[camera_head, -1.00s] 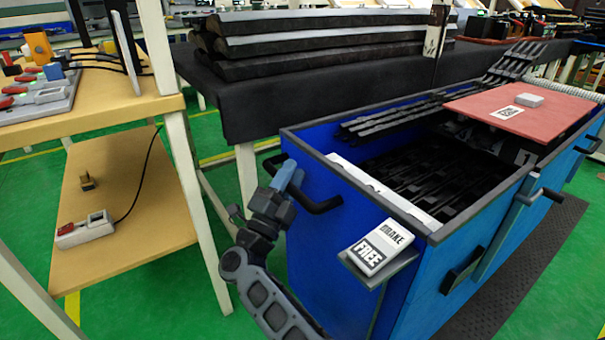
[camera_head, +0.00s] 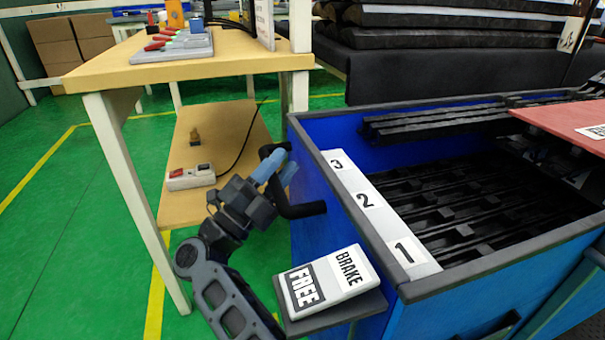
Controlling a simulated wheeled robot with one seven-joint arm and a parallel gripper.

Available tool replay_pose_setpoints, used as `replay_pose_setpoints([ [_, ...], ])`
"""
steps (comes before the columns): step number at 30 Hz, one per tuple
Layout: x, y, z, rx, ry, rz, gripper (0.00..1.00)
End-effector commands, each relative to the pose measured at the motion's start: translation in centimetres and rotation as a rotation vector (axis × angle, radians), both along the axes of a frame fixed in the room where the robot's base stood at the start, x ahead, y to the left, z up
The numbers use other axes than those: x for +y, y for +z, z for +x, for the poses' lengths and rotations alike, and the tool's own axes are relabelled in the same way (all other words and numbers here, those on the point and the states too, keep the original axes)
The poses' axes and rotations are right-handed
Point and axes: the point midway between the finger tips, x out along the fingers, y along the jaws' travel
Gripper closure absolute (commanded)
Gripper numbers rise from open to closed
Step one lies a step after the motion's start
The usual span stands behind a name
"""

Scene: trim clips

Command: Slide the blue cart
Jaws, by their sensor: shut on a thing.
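The blue cart (camera_head: 345,215) fills the right side of the view, with a dark rim and black trim parts inside. A black bar handle (camera_head: 303,210) sticks out from its near left wall. My gripper (camera_head: 277,172) is at this handle, its blue fingers shut around the upper part of the bar. The fingers partly hide the bar. A white rocker plate (camera_head: 328,283) marked FREE and BRAKE sits on a small shelf at the cart's front corner, below the handle. A white strip (camera_head: 368,203) numbered 1, 2 and 3 runs along the inside edge.
A wooden workbench (camera_head: 200,60) with a lower shelf (camera_head: 217,150) stands close to the left of the cart. A power strip (camera_head: 190,177) lies on that shelf. A black-draped table (camera_head: 420,70) stands behind the cart. Green floor (camera_head: 60,240) is open at the left.

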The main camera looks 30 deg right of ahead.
Motion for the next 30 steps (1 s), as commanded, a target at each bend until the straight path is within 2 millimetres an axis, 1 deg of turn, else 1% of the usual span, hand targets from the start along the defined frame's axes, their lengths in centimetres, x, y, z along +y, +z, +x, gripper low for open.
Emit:
replay_pose_setpoints([
  [1,1.1,-0.4,0.4,0.0,0.008,0.0,1.0],
  [6,3.5,-0.3,1.1,0.0,0.007,0.002,1.0],
  [12,5.3,-0.1,1.7,0.0,0.004,0.001,1.0],
  [18,6.0,0.0,1.9,0.001,0.001,0.001,1.0],
  [28,6.0,0.1,1.9,0.001,-0.001,0.002,1.0],
  [29,6.0,0.1,1.9,0.001,-0.001,0.002,0.71],
  [30,6.0,0.1,1.9,0.001,-0.001,0.002,0.67],
])
